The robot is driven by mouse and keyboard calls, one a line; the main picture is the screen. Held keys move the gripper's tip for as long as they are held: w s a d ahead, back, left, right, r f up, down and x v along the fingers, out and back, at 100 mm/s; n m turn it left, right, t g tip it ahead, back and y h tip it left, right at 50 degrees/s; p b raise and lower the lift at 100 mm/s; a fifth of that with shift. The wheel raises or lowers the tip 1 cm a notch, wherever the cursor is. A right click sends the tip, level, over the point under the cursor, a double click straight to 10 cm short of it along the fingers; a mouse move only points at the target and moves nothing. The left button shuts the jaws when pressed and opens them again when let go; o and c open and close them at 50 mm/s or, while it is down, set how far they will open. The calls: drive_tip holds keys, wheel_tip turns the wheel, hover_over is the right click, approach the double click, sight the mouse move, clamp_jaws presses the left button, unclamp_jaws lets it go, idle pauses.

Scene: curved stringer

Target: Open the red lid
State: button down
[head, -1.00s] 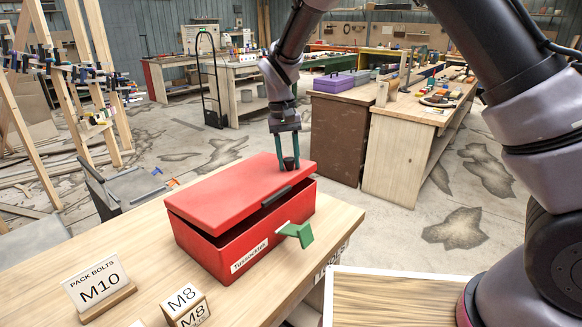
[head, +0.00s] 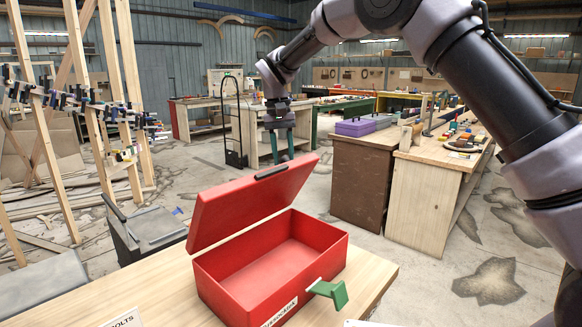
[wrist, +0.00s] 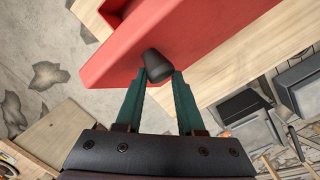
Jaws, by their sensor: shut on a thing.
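The red lid (head: 250,205) of the toolbox stands raised at a steep tilt, hinged along the back of the red box (head: 235,299). The part of the box interior that I see looks empty. My gripper (head: 282,150) is behind the lid's upper part, its fingertips partly hidden by it. In the wrist view, the green fingers of my gripper (wrist: 160,74) are shut on a dark knob (wrist: 156,64) on the red lid's outer face (wrist: 190,35).
The box sits on a light wooden table (head: 372,278). Label stands are partly cut off at the bottom edge. Wooden frames (head: 75,120) with clamps stand at the left. A workbench (head: 435,185) and a brown cabinet (head: 365,180) stand behind at the right, with floor between.

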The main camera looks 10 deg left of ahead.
drive_tip(key=w+a, duration=0.2)
drive_tip(key=a, duration=0.5)
drive_tip(key=shift+w+f, duration=0.2)
drive_tip(key=shift+f, duration=0.1)
drive_tip(key=c, duration=0.5)
unclamp_jaws()
drive_tip(key=shift+s+a, duration=0.1)
drive_tip(key=shift+a, duration=0.05)
drive_tip(key=shift+r, duration=0.1)
drive_tip(key=shift+w+r, duration=0.15)
drive_tip(key=shift+w, duration=0.15)
drive_tip(key=shift+d, duration=0.2)
